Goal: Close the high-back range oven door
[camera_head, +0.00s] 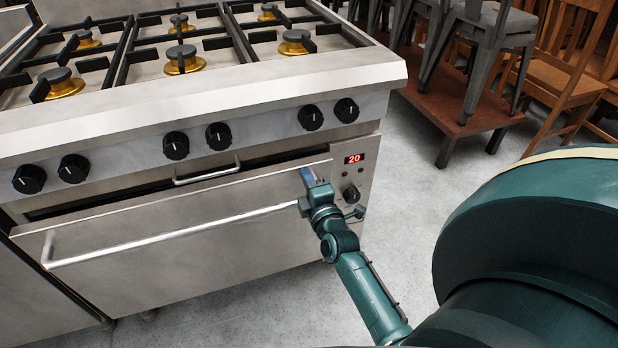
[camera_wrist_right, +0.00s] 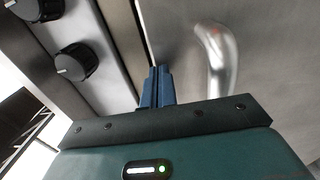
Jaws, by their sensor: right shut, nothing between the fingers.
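The high-back range oven (camera_head: 200,92) is a steel range with a gas hob on top. Its wide oven door (camera_head: 150,265) is tilted slightly out at the top, with a dark gap along its upper edge. A long bar handle (camera_head: 170,236) crosses the door. My right gripper (camera_head: 308,178) is shut and empty at the door's upper right corner, near the handle's right end. In the right wrist view its blue fingertips (camera_wrist_right: 156,82) are together at the door's edge, beside the curved handle end (camera_wrist_right: 217,55). Contact cannot be told. My left gripper is not in view.
A control panel with a red display (camera_head: 354,159) and a knob sits right of the door. Black knobs (camera_head: 218,136) line the front above it. Stacked chairs (camera_head: 480,45) stand on a brown table at upper right. Grey floor (camera_head: 430,190) lies clear between.

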